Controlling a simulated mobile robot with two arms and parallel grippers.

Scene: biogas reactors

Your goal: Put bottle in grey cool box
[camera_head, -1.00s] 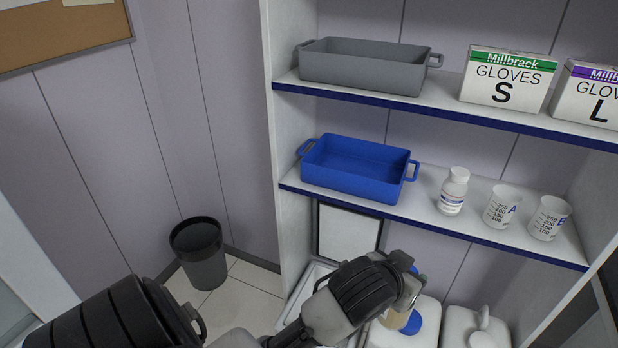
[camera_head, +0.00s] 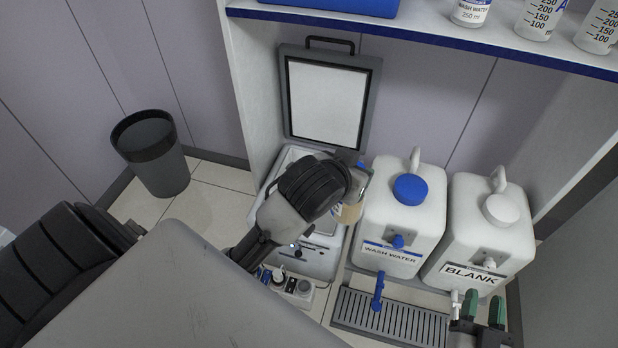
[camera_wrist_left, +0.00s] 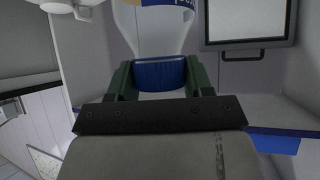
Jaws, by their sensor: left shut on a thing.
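The grey cool box (camera_head: 320,262) stands on the floor under the shelf in the head view. Its lid (camera_head: 372,105) is raised and leans upright at the back. My left gripper (camera_head: 357,188) is over the right side of the box's opening and is shut on the bottle (camera_head: 349,213). The bottle is mostly hidden by the gripper; a tan part shows. In the left wrist view, its blue cap (camera_wrist_left: 160,74) is between my green fingertips, with the pale body beyond. I cannot tell how far it is above the box. My right gripper (camera_head: 483,312) is open and empty at the lower right.
A wash water tank (camera_head: 398,222) stands close right of the box, with a blank tank (camera_head: 482,232) beyond it. A drain grate (camera_head: 395,318) lies in front. A shelf (camera_head: 420,32) overhangs above. A dark bin (camera_head: 152,150) stands left, with bare floor between.

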